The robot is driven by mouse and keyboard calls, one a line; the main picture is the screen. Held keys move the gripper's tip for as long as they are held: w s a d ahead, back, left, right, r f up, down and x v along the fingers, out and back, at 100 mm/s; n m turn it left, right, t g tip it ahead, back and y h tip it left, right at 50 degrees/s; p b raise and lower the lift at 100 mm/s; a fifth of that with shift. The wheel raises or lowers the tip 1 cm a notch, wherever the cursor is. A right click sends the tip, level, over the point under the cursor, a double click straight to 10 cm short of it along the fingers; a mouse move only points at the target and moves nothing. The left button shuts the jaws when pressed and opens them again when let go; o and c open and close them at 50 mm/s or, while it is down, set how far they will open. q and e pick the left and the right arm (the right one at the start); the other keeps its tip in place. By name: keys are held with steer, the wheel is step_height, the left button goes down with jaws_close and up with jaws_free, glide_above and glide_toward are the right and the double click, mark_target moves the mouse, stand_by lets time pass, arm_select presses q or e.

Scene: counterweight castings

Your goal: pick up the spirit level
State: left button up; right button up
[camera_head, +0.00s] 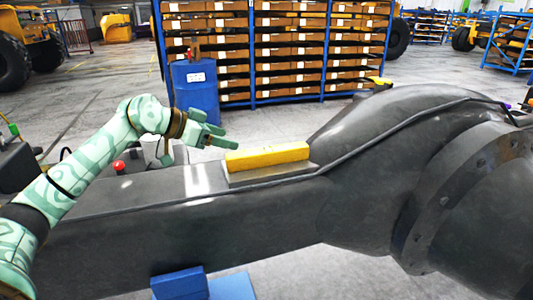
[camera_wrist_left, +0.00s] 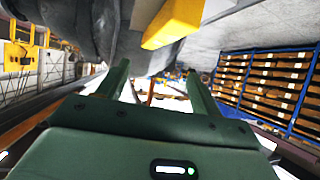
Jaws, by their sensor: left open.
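The spirit level (camera_head: 267,157) is a yellow bar lying on a raised flat pad on top of a large dark grey casting (camera_head: 200,245), near the middle of the head view. In the left wrist view the yellow spirit level (camera_wrist_left: 176,24) shows at the top, above and beyond the fingertips. My left gripper (camera_head: 230,136) is just to the left of and slightly above the near end of the level in the head view. Its two green fingers are apart in the left wrist view (camera_wrist_left: 158,72), with nothing held between them. My right gripper is out of view.
The casting rises into a large rounded hump (camera_head: 400,130) right of the level. A blue drum (camera_head: 195,95) stands behind the casting, before a blue rack (camera_head: 290,50) of boxes. A red knob (camera_head: 119,167) sits near my left arm. Blue supports (camera_head: 180,284) show below.

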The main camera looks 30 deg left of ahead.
arm_select(q)
glide_toward(267, 150)
steer(key=x, duration=0.3)
steer(key=shift+w+a, duration=0.2)
steer(key=shift+a, duration=0.05)
steer(key=b+x, duration=0.1)
steer(key=x, duration=0.5)
steer(key=shift+s+d, duration=0.1)
steer(key=shift+d, duration=0.1)
steer(key=shift+s, duration=0.1)
steer(key=shift+c, duration=0.4)
steer(key=c, duration=1.4)
